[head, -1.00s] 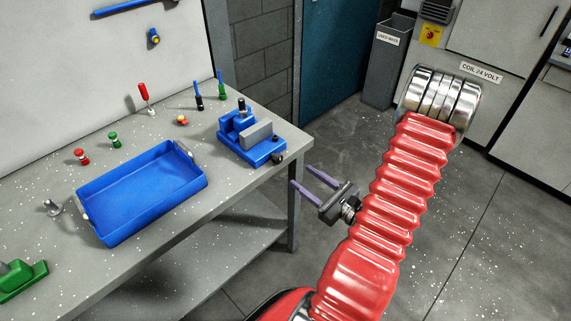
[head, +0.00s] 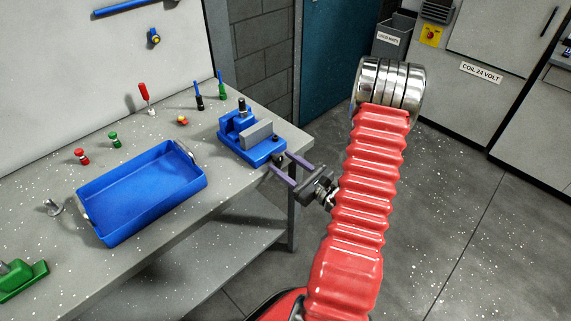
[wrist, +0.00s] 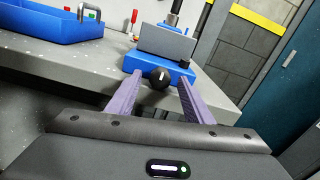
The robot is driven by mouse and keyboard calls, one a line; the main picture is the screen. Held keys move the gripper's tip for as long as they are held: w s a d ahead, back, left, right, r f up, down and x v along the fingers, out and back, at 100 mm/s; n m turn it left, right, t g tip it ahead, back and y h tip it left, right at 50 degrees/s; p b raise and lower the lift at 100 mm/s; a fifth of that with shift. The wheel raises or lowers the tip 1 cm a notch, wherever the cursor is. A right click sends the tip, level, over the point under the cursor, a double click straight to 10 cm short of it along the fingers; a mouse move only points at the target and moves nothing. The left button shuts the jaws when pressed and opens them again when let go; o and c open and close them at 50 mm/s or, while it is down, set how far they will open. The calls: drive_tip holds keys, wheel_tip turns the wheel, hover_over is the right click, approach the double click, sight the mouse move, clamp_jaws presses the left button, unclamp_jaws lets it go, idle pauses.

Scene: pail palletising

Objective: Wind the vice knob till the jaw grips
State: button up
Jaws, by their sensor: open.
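The blue vice (head: 243,134) stands near the right end of the workbench, with a grey jaw block (head: 257,133) on top. In the wrist view the vice (wrist: 152,66) is straight ahead, and its round black knob (wrist: 160,79) faces me with a pale mark on it. My gripper (head: 283,164) is open at the bench's front edge, its purple fingers pointing at the vice. In the wrist view the fingers (wrist: 158,96) lie to the left and right of the knob. I cannot tell whether either finger touches it.
A blue tray (head: 192,205) lies left of the vice on the grey workbench (head: 232,178). Small red, green and yellow parts and upright screwdrivers (head: 198,97) stand behind. The floor to the right of my arm is clear.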

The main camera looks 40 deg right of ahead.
drive_tip(key=shift+c, duration=0.5)
drive_tip(key=c, duration=1)
drive_tip(key=shift+m, duration=1.6)
drive_tip(key=o, duration=1.1)
